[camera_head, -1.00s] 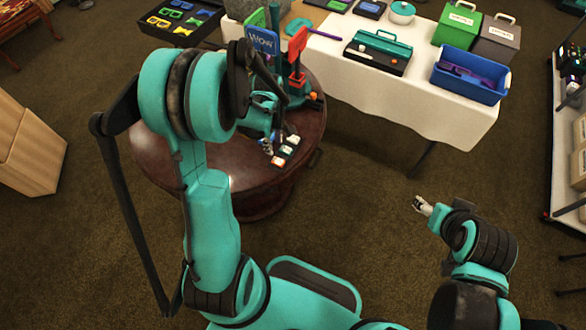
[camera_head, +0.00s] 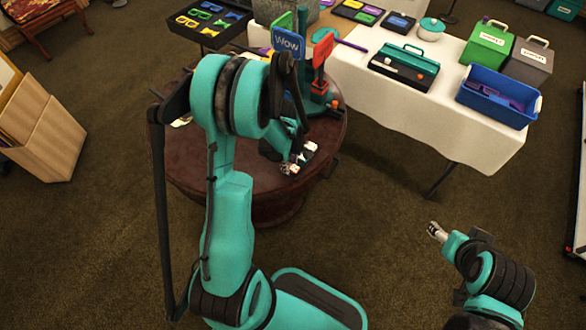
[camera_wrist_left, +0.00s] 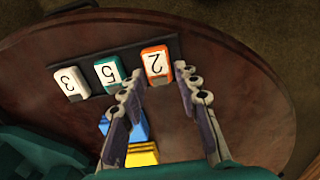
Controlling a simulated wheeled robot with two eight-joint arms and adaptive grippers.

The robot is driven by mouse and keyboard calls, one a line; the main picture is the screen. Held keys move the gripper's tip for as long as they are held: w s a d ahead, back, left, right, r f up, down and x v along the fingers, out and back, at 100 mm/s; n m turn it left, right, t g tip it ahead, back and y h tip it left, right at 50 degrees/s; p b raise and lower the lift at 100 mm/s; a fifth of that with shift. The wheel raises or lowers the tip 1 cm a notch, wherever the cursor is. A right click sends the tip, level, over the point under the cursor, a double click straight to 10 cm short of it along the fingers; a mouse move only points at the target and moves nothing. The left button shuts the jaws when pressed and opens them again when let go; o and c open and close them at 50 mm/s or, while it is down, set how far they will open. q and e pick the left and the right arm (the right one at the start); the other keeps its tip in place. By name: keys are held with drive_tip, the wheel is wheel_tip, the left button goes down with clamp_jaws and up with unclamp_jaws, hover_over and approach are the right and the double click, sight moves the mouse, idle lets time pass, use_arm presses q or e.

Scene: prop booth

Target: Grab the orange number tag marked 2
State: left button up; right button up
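The orange number tag marked 2 (camera_wrist_left: 157,63) stands at the right end of a black strip (camera_wrist_left: 131,57) on a round dark wooden table, its number upside down in the left wrist view. My left gripper (camera_wrist_left: 160,79) is open, with one fingertip on each side of the tag's lower end. I cannot tell whether they touch it. In the head view my left gripper (camera_head: 291,164) is low over the tags and partly hides them. My right gripper (camera_head: 436,231) is away from the table over the floor, too small to read.
A teal tag marked 5 (camera_wrist_left: 110,74) and a white-faced tag marked 3 (camera_wrist_left: 70,83) stand left on the strip. Blue and yellow blocks (camera_wrist_left: 142,153) are near my left fingers. A blue Wow sign (camera_head: 288,43) and red sign (camera_head: 322,50) stand close behind the arm.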

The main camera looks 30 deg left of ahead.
use_arm(q)
drive_tip(key=shift+c, duration=1)
